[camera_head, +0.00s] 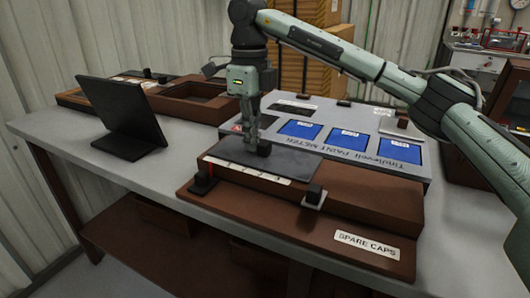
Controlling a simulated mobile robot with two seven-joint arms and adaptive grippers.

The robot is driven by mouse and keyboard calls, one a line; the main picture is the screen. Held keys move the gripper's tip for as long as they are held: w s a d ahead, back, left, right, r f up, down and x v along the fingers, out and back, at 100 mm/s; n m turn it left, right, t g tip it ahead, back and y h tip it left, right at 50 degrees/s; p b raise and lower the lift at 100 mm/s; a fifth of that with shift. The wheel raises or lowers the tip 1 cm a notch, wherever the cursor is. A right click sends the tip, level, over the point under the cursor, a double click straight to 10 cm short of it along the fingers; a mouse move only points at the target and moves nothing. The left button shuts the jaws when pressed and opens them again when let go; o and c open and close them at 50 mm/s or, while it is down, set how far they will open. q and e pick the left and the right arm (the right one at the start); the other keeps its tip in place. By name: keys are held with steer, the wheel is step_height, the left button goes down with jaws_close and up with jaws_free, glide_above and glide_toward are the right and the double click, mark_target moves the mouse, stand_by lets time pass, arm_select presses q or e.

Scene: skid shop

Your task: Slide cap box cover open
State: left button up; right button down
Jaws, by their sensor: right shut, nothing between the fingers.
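The brown cap box (368,204) sits at the table's front edge, with a "SPARE CAPS" label (366,243) on its base. Its grey flat cover (288,166) lies over the left part of the top, with a black knob (264,151) on it. My right gripper (251,143) points down at the knob from above, with its fingers shut beside the knob's left side. I cannot tell whether they touch it. A pale marked strip (245,172) runs along the cover's front edge. My left gripper is not in view.
A black block (203,178) stands at the box's left end and another (314,194) at its front. Behind is a grey paint meter panel (330,116) with blue screens. A dark tablet (122,115) and a brown tray (190,101) stand left. Bare tabletop (165,170) lies between.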

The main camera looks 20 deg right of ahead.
mark_target(267, 144)
steer(key=shift+s+d+b, duration=0.4)
steer(key=shift+s+d, duration=0.75)
steer(key=shift+s, duration=0.15)
steer(key=shift+s+d+b, duration=0.4)
steer(key=shift+s+d, duration=0.7)
steer(key=shift+s, duration=0.25)
steer(key=shift+d, duration=0.1)
steer(key=shift+s+d+b, duration=0.4)
steer(key=shift+s+d, duration=0.6)
steer(key=shift+s, duration=0.25)
steer(key=shift+s+d, duration=0.15)
steer(key=shift+s+d, duration=1.05)
steer(key=shift+s, duration=0.2)
steer(key=shift+d, duration=0.1)
